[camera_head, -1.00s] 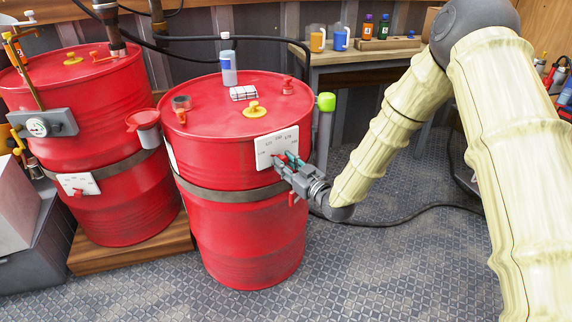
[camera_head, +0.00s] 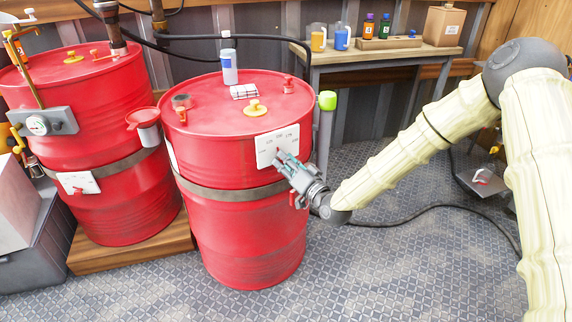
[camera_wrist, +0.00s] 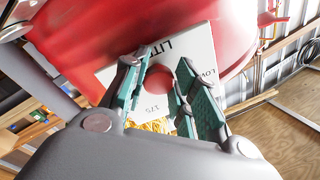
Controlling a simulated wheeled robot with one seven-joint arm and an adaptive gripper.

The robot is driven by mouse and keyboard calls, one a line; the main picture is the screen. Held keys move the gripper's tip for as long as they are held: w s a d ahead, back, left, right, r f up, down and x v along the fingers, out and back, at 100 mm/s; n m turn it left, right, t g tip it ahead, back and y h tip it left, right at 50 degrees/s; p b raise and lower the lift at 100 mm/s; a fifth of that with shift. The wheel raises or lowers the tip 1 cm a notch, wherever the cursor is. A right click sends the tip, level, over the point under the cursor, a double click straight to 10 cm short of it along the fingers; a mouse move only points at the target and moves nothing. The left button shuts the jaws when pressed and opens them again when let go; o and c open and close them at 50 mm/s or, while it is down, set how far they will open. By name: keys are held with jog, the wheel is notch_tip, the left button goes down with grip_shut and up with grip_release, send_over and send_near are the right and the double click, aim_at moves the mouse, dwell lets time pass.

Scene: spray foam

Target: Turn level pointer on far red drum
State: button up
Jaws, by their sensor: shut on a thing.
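The middle red drum (camera_head: 235,235) stands on the floor. A white level plate (camera_head: 266,151) with printed marks is on its upper side. My gripper (camera_head: 281,159) is at this plate, coming from the lower right. In the wrist view its two green-padded fingers (camera_wrist: 162,73) are shut on the red level pointer (camera_wrist: 160,76), with the plate (camera_wrist: 198,44) behind. The fingers hide much of the pointer in the head view. Another red drum (camera_head: 110,218) stands at the left on a wooden pallet; it has its own white plate (camera_head: 84,178) with a red pointer.
A red funnel (camera_head: 142,117) sits between the drums. A bench (camera_head: 375,57) is behind.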

jog(key=shift+r+m+t+h+b, duration=0.1)
jog(key=shift+m+t+h+b, duration=0.3)
jog(key=shift+m+b, duration=2.3)
jog(key=shift+r+m+t+h+b, duration=0.1)
jog(key=shift+m+t+h, duration=0.3)
jog(key=shift+m, duration=4.9)
jog(key=o, duration=1)
jog(key=shift+o, duration=0.2)
jog(key=shift+s, duration=0.2)
jog(key=v, duration=1.1)
jog(key=shift+s+d, duration=0.2)
jog(key=shift+s, duration=0.15)
jog(key=shift+r, duration=0.1)
